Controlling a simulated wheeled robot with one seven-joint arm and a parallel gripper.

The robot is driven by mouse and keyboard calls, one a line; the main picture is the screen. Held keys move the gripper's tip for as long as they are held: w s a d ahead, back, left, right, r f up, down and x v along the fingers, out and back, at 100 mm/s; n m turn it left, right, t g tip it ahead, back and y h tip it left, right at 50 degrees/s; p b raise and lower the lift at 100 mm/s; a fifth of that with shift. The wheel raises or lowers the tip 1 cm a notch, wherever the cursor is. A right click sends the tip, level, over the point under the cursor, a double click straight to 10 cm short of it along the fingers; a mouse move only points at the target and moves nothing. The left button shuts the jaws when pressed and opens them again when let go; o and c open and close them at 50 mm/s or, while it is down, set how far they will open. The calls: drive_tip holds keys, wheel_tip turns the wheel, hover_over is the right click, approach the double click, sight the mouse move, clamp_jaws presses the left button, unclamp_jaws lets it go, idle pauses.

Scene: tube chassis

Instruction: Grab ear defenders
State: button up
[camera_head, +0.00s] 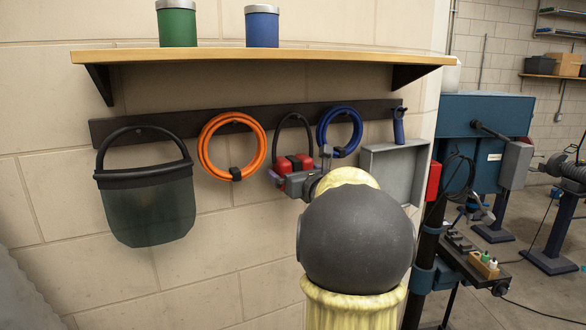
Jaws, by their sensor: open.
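The ear defenders (293,162) have red cups and a black headband. They hang on the dark wall rail, between an orange coil and a blue coil. My gripper (300,168) is open at the cups, with its grey fingers spread towards their left and right sides. It partly covers the lower cups, and I cannot tell whether the fingers touch them. My yellow and dark grey arm fills the foreground below and to the right.
The dark rail (180,125) also holds a face shield (150,210), an orange coil (203,150), a blue coil (358,125) and a blue-handled tool (399,128). Above is a wooden shelf (330,56) with a green can (177,25) and a blue can (262,28). A grey tray (385,170) is at right.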

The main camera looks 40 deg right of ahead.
drive_tip(key=c, duration=0.9)
drive_tip(key=shift+r, duration=0.15)
drive_tip(key=shift+c, duration=0.2)
